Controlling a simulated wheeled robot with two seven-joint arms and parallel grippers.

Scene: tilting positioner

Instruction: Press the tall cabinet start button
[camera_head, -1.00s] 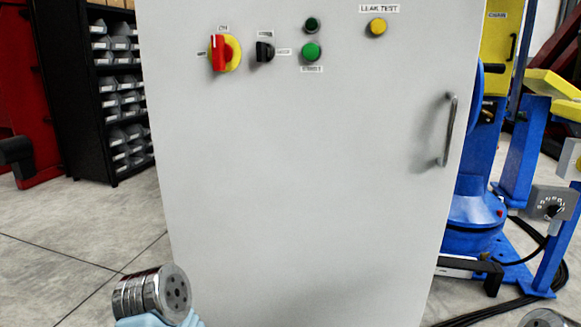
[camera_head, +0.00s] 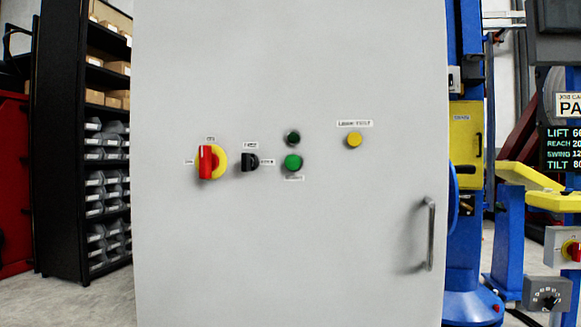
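The tall cabinet (camera_head: 280,250) is light grey and fills the middle of the head view. The green start button (camera_head: 293,162) sits on its door, with a small label (camera_head: 293,178) below it that is too blurred to read surely. A dark green lamp or button (camera_head: 293,138) is just above it. To the left are a black selector knob (camera_head: 250,162) and a red rotary switch on a yellow disc (camera_head: 212,162). A yellow button (camera_head: 354,140) under a "LEAK TEST" label is to the right. Neither of my grippers shows in the present view.
A vertical door handle (camera_head: 429,234) sticks out at the cabinet's lower right. A black shelf with bins (camera_head: 88,150) stands at left. Blue and yellow machinery (camera_head: 505,215), a dark display (camera_head: 566,130) and a grey knob box (camera_head: 547,293) stand at right. Nothing blocks the cabinet's front.

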